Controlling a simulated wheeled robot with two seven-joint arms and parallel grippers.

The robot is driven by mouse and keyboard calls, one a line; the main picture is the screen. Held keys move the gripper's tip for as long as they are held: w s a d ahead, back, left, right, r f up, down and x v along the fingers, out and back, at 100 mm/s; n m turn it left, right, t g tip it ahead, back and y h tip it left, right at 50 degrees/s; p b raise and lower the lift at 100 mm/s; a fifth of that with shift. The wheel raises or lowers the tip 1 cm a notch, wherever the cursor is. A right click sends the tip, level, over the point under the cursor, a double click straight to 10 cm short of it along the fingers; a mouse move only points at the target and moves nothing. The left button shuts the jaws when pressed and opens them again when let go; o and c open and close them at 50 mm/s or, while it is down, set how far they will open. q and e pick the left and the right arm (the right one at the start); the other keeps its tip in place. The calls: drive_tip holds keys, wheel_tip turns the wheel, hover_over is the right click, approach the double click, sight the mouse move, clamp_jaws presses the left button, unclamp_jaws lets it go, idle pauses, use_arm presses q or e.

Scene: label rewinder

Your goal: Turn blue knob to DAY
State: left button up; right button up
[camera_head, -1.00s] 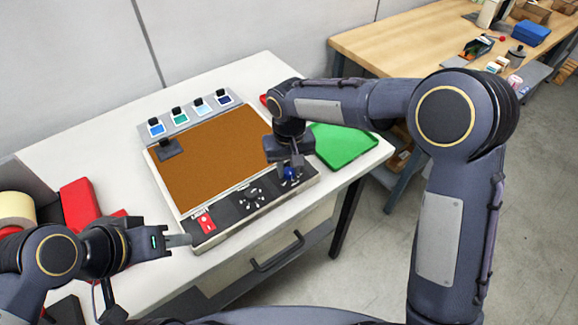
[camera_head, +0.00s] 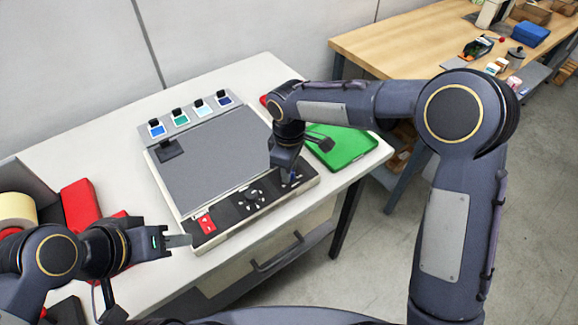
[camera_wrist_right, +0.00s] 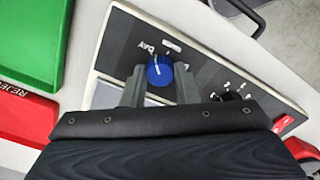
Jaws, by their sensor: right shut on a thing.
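The blue knob (camera_wrist_right: 159,71) sits on the dark control panel of the light box, with a white pointer line on it and the word DAY (camera_wrist_right: 149,47) printed beside it. In the right wrist view, my right gripper (camera_wrist_right: 158,82) has its fingers on both sides of the knob and is shut on it. In the head view, the right gripper (camera_head: 288,180) is at the panel's right end and mostly hides the knob. My left gripper (camera_head: 180,241) is near the panel's left end, away from the knob; its jaw opening is not clear.
The light box panel (camera_head: 215,155) is grey, with several colour swatches (camera_head: 200,107) behind it. A black knob (camera_head: 252,197) and a red switch (camera_head: 206,223) share the control panel. A green tray (camera_head: 343,150) lies to the right, red items (camera_head: 80,203) to the left.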

drive_tip(key=shift+n, duration=1.5)
drive_tip(key=o, duration=1)
drive_tip(key=shift+r, duration=3.95)
